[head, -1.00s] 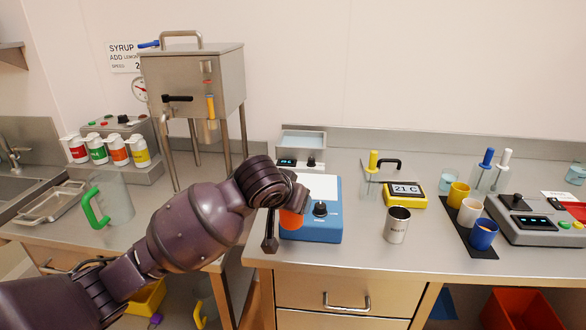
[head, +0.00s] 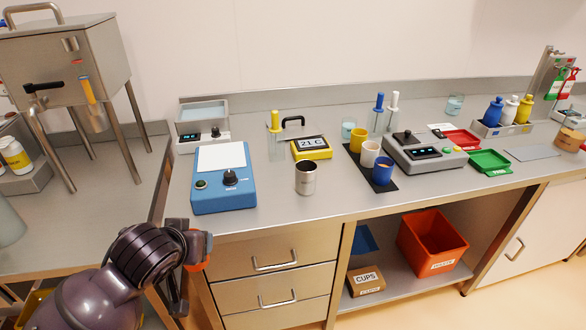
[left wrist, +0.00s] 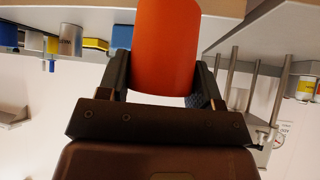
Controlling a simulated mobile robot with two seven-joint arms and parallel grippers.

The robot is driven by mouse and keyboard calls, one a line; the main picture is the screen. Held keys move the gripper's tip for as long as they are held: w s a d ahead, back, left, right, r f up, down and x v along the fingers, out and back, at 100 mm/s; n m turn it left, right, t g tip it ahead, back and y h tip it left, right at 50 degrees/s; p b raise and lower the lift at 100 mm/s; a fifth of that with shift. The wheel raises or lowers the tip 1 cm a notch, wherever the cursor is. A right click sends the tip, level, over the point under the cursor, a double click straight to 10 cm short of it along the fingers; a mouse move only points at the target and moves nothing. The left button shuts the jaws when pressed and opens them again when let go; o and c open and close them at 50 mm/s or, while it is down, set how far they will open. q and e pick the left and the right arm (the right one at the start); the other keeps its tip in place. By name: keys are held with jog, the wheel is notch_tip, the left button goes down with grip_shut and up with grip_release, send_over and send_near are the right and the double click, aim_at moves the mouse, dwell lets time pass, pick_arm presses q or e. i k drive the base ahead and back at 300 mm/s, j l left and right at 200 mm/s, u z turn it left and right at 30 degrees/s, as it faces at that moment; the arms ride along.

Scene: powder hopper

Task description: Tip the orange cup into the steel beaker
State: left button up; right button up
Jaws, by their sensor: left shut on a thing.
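My left gripper (left wrist: 160,80) is shut on the orange cup (left wrist: 165,42), which sits between its two fingers in the left wrist view. In the head view, only a sliver of the orange cup (head: 206,240) shows behind my left gripper (head: 190,258), at the front edge of the bench, left of the drawers. The steel beaker (head: 305,178) stands upright on the bench, right of the blue device and well apart from the cup. The beaker's inside is too small to read clearly. My right gripper is not in view.
The blue device (head: 224,178) stands left of the beaker, with the yellow thermometer box (head: 311,148) behind it. Yellow, white and blue cups (head: 383,171) stand on a dark mat to the right. The bench in front of the beaker is clear.

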aim_at(306, 170)
jog(key=i+l+u, duration=0.15)
jog(key=l+u, duration=0.2)
jog(key=l, duration=0.3)
jog(key=i+l+u, duration=0.1)
jog(key=l+u, duration=0.25)
jog(key=l, duration=0.35)
jog(key=l+u, duration=0.35)
jog(key=l, duration=0.35)
